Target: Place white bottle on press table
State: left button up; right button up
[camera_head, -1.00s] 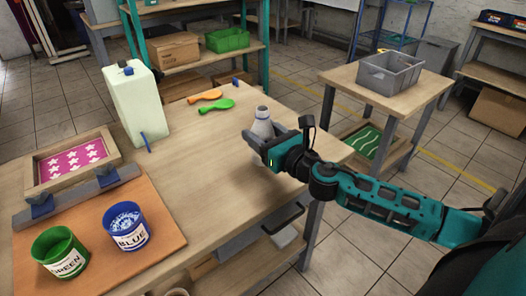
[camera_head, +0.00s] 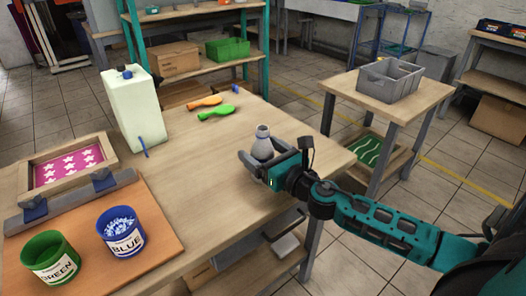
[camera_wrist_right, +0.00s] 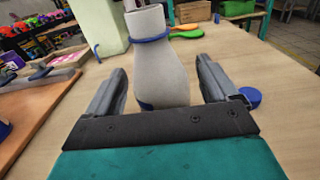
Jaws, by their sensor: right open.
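The white bottle (camera_head: 262,145), pale grey-white with a narrow neck, stands upright on the wooden press table (camera_head: 205,150) near its right part. My right gripper (camera_head: 256,160) is open, with its two fingers on either side of the bottle. In the right wrist view the bottle (camera_wrist_right: 160,65) stands between the spread fingers of the gripper (camera_wrist_right: 157,85), with gaps on both sides. A blue band circles its neck. My left gripper is not in view.
A green tub (camera_head: 50,258) and a blue tub (camera_head: 122,232) stand on an orange-brown board beside a framed pink star screen (camera_head: 68,165). A side table holds a grey crate (camera_head: 390,80).

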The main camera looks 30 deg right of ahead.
jog(key=shift+r, duration=0.25)
jog(key=shift+s+f, duration=0.15)
jog(key=shift+s, duration=0.1)
pick_arm(q)
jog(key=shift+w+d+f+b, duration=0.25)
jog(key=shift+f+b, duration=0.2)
jog(key=shift+b, duration=0.5)
pick_arm(e)
jog(key=s, duration=1.1)
jog(key=shift+s+d, duration=0.2)
jog(key=shift+d, duration=0.25)
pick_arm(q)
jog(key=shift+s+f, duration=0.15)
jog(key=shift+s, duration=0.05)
